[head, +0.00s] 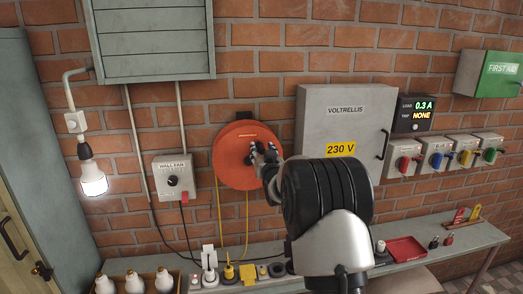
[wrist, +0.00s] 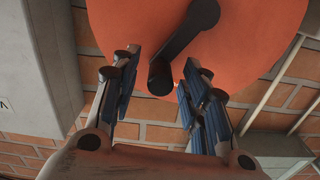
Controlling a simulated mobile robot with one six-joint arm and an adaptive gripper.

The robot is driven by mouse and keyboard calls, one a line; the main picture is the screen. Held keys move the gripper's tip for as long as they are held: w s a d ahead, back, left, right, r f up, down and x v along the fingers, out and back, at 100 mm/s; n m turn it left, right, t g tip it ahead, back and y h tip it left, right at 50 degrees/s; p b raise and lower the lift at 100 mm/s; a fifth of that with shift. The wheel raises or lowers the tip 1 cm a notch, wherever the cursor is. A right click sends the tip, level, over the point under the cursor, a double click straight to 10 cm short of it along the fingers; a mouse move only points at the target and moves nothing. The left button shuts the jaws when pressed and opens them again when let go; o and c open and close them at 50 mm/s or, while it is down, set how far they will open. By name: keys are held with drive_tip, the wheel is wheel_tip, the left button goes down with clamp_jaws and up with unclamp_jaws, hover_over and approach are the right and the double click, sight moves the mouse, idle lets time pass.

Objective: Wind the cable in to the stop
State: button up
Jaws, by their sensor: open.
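The orange cable reel (head: 235,172) is mounted on the brick wall, and a yellow cable (head: 246,225) hangs from it in two strands toward the bench. In the wrist view the reel's orange face (wrist: 120,22) fills the top. A dark crank arm with a round knob (wrist: 161,78) crosses that face. My gripper (head: 264,152) is in front of the reel's right part in the head view. In the wrist view my gripper (wrist: 160,80) is open, with one finger on each side of the knob. I see a gap at both sides; contact is not visible.
A wall fan switch box (head: 174,176) is left of the reel, and a grey Voltrellis cabinet (head: 340,105) is to its right. Below, a bench (head: 430,238) carries plugs, a red tray (head: 406,249) and bulbs. A lit bulb (head: 93,180) hangs at left.

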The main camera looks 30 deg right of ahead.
drive_tip(key=shift+w+d, duration=0.15)
drive_tip(key=shift+w, duration=0.4)
drive_tip(key=shift+c, duration=0.5)
clamp_jaws()
